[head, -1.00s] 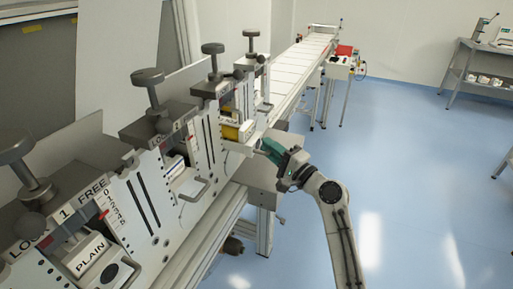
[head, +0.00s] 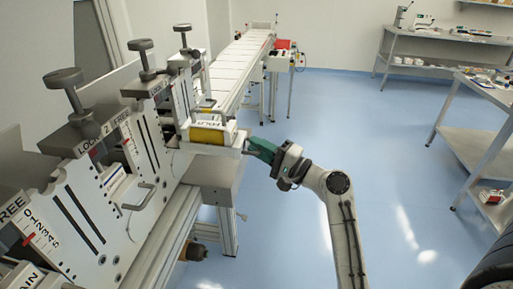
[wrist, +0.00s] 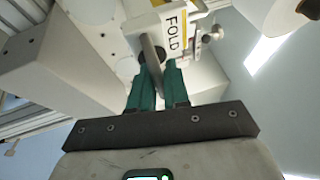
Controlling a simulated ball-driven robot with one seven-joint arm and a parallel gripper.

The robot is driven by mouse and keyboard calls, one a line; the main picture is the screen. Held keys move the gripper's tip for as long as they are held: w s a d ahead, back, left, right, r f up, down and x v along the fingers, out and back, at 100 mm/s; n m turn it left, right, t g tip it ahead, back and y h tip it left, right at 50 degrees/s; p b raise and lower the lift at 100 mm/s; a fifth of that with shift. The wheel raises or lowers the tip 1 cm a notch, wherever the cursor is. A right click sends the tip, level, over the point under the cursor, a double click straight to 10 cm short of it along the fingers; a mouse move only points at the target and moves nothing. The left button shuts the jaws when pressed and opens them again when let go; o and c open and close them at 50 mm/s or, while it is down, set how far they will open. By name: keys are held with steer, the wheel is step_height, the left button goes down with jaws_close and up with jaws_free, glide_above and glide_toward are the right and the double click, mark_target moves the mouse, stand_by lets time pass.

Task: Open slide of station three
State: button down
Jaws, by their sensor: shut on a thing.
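The station three slide (head: 214,148) is a pale block, with a yellow roller (head: 207,134) and a label above it. It stands out from the station three plate (head: 184,98) toward the aisle. My gripper (head: 250,146) is at its outer end. In the wrist view the label reads FOLD (wrist: 174,31), and my green gripper fingers (wrist: 159,84) are closed around a grey bar handle (wrist: 151,54) on the slide's front. Part of the handle is hidden between the fingers.
The station two plate (head: 95,190) with its handle (head: 138,198) stands nearer at left. A long conveyor (head: 235,68) runs to the back. Shelves (head: 480,135) stand at right. The blue floor (head: 370,130) between is clear.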

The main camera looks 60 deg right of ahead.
steer(key=shift+f, duration=0.1)
steer(key=c, duration=1.2)
jaws_free()
steer(key=s, duration=0.3)
steer(key=s+f+b, duration=0.1)
steer(key=s, duration=0.3)
steer(key=s+b, duration=0.1)
steer(key=s, duration=0.2)
steer(key=shift+s+a+f, duration=0.25)
steer(key=shift+s+f, duration=0.1)
steer(key=shift+f, duration=0.05)
steer(key=w+a+f+n+g+y, duration=0.3)
steer(key=a+f+n+g+y, duration=0.2)
steer(key=a+f+n+g, duration=0.85)
steer(key=s+a+f+n+g+h, duration=0.1)
steer(key=s+a+f+n, duration=0.1)
steer(key=s+a+f, duration=0.1)
steer(key=s+a+f+n+g+h, duration=0.1)
steer(key=s+a+f+g, duration=0.1)
steer(key=f, duration=0.4)
steer(key=s+a+f+n+g+h, duration=0.2)
steer(key=s+a+f, duration=0.2)
steer(key=s, duration=0.2)
steer(key=shift+s+f+n+g, duration=0.15)
steer(key=shift+f+n+g, duration=0.1)
steer(key=shift+f+n, duration=0.1)
